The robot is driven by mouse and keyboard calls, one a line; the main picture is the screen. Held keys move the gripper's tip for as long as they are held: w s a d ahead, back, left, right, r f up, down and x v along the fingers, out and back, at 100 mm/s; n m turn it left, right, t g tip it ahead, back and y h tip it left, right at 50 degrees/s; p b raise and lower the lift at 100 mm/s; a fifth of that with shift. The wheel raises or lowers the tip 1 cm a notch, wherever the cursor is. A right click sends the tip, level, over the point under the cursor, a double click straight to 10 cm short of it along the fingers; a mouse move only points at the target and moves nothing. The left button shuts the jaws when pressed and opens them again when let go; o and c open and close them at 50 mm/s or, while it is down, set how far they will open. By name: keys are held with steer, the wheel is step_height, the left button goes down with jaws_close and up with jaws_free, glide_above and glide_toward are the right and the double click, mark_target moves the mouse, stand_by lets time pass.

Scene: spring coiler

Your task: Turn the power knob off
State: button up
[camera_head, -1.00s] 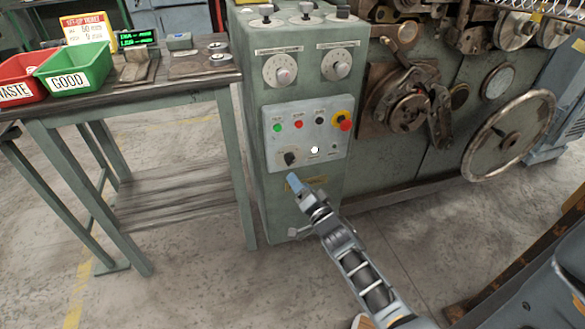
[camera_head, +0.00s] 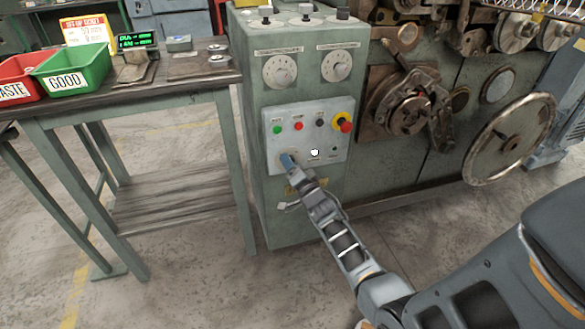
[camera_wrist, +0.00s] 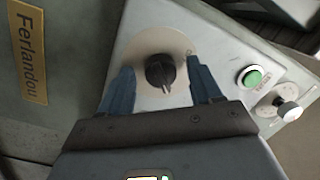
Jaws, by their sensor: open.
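The power knob (camera_wrist: 160,71) is black with a pale pointer line, on a round beige plate. It shows in the wrist view between the two blue fingers of my gripper (camera_wrist: 161,88). The fingers are apart, one on each side of the knob, with visible gaps; I cannot tell how near the panel they are. In the head view, my gripper (camera_head: 287,160) is at the lower left of the grey control panel (camera_head: 335,113) and hides the knob.
A green button (camera_wrist: 253,78) and a small selector (camera_wrist: 289,112) lie right of the knob. The panel also carries a red button (camera_head: 298,126) and a yellow-and-red emergency stop (camera_head: 343,122). A workbench (camera_head: 150,100) stands left; a large handwheel (camera_head: 510,139) is right.

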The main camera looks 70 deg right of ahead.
steer(key=c, duration=1)
steer(key=shift+c, duration=0.2)
steer(key=shift+n, duration=0.3)
steer(key=shift+n+g+b, duration=0.6)
steer(key=shift+n+b, duration=0.8)
steer(key=shift+n, duration=2.6)
steer(key=shift+n+g+b, duration=0.6)
steer(key=shift+n+b, duration=0.8)
steer(key=shift+n, duration=2.6)
steer(key=shift+h, duration=0.3)
